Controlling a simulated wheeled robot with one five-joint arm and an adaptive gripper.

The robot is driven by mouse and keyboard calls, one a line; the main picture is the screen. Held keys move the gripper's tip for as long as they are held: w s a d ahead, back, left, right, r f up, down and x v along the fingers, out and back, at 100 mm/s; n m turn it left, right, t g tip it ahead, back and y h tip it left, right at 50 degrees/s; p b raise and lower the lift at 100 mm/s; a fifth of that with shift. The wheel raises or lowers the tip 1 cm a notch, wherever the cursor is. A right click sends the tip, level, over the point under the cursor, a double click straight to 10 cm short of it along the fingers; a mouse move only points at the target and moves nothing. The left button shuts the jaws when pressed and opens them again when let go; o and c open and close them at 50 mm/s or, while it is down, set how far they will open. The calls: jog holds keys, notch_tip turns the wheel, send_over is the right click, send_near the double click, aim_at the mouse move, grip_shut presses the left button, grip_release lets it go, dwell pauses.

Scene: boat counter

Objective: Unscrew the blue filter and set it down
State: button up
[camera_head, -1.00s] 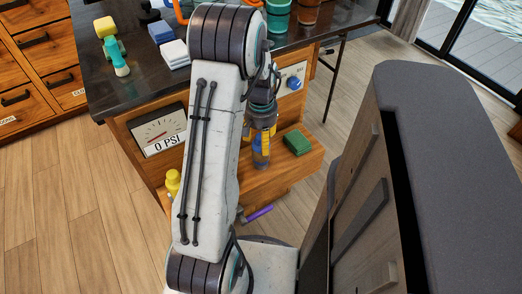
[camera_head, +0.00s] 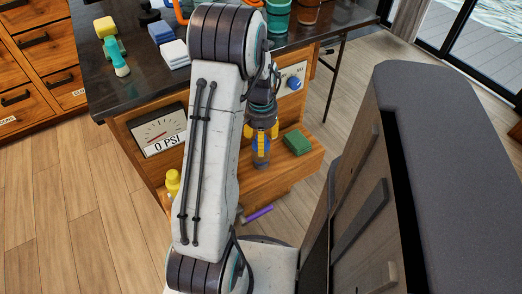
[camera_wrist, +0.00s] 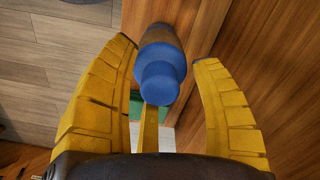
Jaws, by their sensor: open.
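The blue filter (camera_head: 261,146) is under my gripper (camera_head: 261,130), by the wooden ledge at the counter's front. In the wrist view the blue filter (camera_wrist: 161,78) has a rounded blue near end and a darker far part. My gripper (camera_wrist: 165,52) is open, its yellow fingers spread around the filter. Gaps show between the filter and the left and right fingers. A third finger lies behind the filter's near end, and I cannot tell if it touches. The filter's far end is hidden, so I cannot tell whether it is attached or resting.
A green sponge (camera_head: 298,142) lies on the wooden ledge (camera_head: 285,171) to the right. A yellow bottle (camera_head: 172,183) stands at the left. A gauge reading 0 PSI (camera_head: 158,132) and a panel with a blue knob (camera_head: 293,83) are on the counter front.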

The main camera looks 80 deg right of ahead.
jog(key=shift+m, duration=0.4)
jog(key=shift+m, duration=0.8)
jog(key=shift+m, duration=0.9)
jog(key=shift+m, duration=0.8)
jog(key=shift+o, duration=0.3)
jog(key=c, duration=0.8)
